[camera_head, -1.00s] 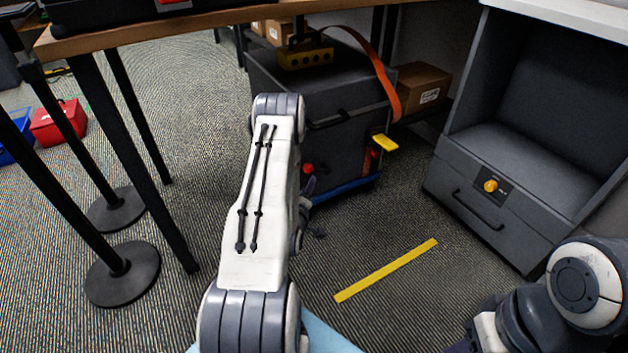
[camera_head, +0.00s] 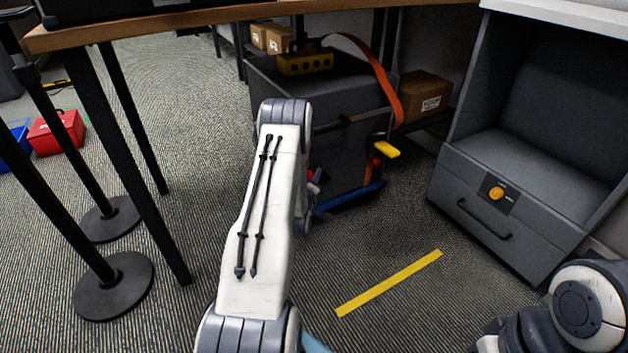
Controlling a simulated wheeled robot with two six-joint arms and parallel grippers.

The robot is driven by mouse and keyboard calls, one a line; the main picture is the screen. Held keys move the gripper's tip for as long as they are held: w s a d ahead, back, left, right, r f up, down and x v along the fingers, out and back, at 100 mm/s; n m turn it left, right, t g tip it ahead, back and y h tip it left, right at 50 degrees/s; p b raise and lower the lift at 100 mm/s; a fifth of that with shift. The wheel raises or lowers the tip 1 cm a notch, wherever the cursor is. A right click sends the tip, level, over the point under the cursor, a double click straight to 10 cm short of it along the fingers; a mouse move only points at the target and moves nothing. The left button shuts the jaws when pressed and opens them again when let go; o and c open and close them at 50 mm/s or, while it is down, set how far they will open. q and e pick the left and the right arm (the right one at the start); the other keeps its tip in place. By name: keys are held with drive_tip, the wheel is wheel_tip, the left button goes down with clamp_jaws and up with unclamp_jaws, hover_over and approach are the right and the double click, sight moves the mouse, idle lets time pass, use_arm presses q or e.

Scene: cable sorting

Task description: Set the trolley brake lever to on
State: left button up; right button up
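The trolley (camera_head: 345,155) is a dark grey box with a blue lower edge, standing under the wooden table. A yellow-tipped lever (camera_head: 387,149) sticks out at its right side, with red just below it; I take this for the brake lever but cannot read a marking or its setting. My white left arm reaches toward the trolley's left front. My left gripper (camera_head: 314,188) shows only in part beside the arm, low at the trolley front, near a small red part and apart from the yellow lever. Its fingers are too hidden to judge. My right gripper is out of view.
A grey cabinet with an orange knob (camera_head: 496,193) stands at right. An orange strap (camera_head: 384,80) arches over the trolley. Black posts and table legs stand at left, with a red box (camera_head: 56,132) beyond. The floor around the yellow tape (camera_head: 390,283) is clear.

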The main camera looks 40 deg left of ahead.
use_arm(q)
clamp_jaws()
drive_tip(key=shift+a, duration=0.1)
idle(1.1)
